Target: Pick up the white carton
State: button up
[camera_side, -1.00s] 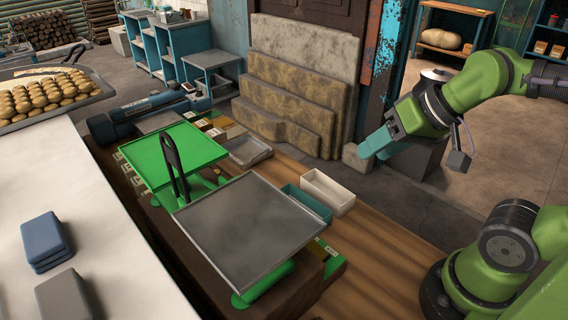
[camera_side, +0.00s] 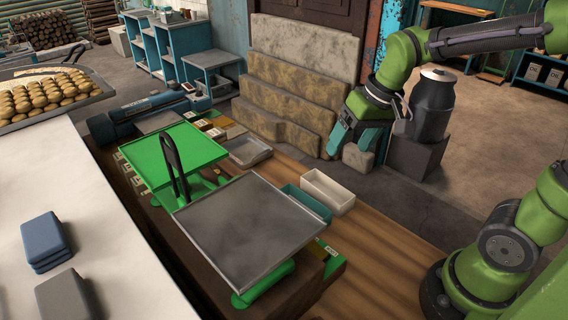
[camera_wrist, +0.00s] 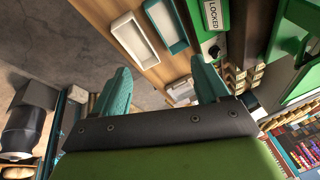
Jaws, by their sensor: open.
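The white carton (camera_side: 328,191) looks like an open-topped rectangular box. It stands on the wooden table to the right of a teal box (camera_side: 306,202), and its inside looks empty. In the wrist view the white carton (camera_wrist: 135,40) is at the upper left, beyond the fingertips. My gripper (camera_side: 355,141) has teal fingers pointing down, above and behind the carton in the side view and clear of it. In the wrist view my gripper (camera_wrist: 162,76) shows its fingers wide apart with nothing between them.
A balance scale with a grey pan (camera_side: 245,232) and a green pan (camera_side: 172,154) stands left of the boxes. A grey metal tray (camera_side: 248,150) lies behind them. Stone steps (camera_side: 290,118) rise behind the table. Bare wood (camera_side: 378,222) lies to the carton's right.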

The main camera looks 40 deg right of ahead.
jog(key=w+d+f+n+g+h, duration=0.1)
jog(key=w+d+f+n+g, duration=0.2)
jog(key=w, duration=0.6)
send_near(327, 187)
jog(key=a+f, duration=0.1)
jog(key=s+a+f, duration=0.1)
jog(key=a, duration=0.1)
jog(key=shift+g, duration=0.3)
jog(key=f, duration=0.5)
jog(key=shift+s, duration=0.25)
jog(key=c, duration=0.7)
